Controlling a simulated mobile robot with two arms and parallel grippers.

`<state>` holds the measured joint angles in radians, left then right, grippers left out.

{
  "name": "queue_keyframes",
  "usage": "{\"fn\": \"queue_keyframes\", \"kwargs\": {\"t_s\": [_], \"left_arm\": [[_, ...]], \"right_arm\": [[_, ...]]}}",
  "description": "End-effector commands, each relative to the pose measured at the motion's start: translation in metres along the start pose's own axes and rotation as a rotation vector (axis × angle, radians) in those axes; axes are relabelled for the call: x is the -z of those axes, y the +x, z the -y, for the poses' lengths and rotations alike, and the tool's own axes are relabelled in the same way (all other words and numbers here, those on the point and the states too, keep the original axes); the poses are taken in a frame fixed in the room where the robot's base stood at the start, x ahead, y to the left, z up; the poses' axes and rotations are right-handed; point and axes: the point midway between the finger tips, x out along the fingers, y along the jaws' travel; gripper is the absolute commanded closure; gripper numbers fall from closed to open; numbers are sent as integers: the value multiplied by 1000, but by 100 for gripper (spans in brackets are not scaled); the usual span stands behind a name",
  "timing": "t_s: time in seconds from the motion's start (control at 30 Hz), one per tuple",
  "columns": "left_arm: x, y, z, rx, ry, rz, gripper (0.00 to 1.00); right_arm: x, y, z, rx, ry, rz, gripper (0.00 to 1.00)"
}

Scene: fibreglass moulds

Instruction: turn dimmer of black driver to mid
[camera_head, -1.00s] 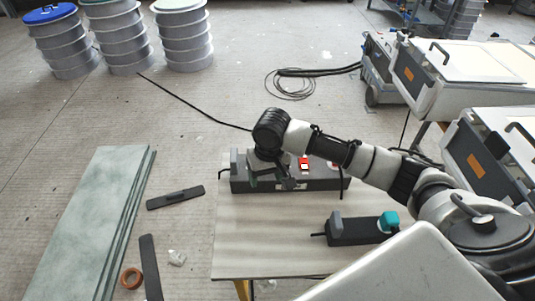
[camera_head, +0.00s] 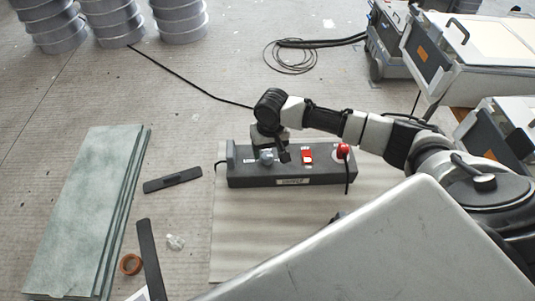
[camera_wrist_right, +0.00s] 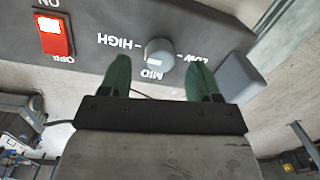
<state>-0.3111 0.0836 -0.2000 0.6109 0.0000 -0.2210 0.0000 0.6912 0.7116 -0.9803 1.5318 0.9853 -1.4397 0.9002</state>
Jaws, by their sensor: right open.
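The black driver (camera_head: 235,178) is a long dark box on the pale table. It carries a grey dimmer knob (camera_head: 266,157) near its left end, also visible in the right wrist view (camera_wrist_right: 159,53). LOW, MID and HIGH are printed around the knob. A small pale mark shows on the knob's MID side; its exact angle is hard to tell. My right gripper (camera_head: 280,155) is at the knob in the head view. In the wrist view its two green fingers (camera_wrist_right: 160,75) are open, one either side of the knob's lower edge, with visible gaps. My left gripper is not in view.
A red rocker switch (camera_head: 307,157) and a red plug (camera_head: 343,150) with a black cable sit farther right on the driver. A grey block (camera_wrist_right: 240,72) stands at its end, close to one finger. The table (camera_head: 240,225) is clear in front.

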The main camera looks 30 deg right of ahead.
Motion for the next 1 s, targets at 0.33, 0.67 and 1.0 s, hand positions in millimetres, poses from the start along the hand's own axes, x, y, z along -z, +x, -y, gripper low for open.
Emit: {"fn": "queue_keyframes", "kwargs": {"t_s": [0.33,0.67,1.0], "left_arm": [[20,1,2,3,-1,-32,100],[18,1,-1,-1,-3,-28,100],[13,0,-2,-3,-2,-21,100]], "right_arm": [[0,30,0,0,-1,-1,38],[0,30,0,0,-1,-1,53],[0,30,0,0,-3,-1,87]]}}
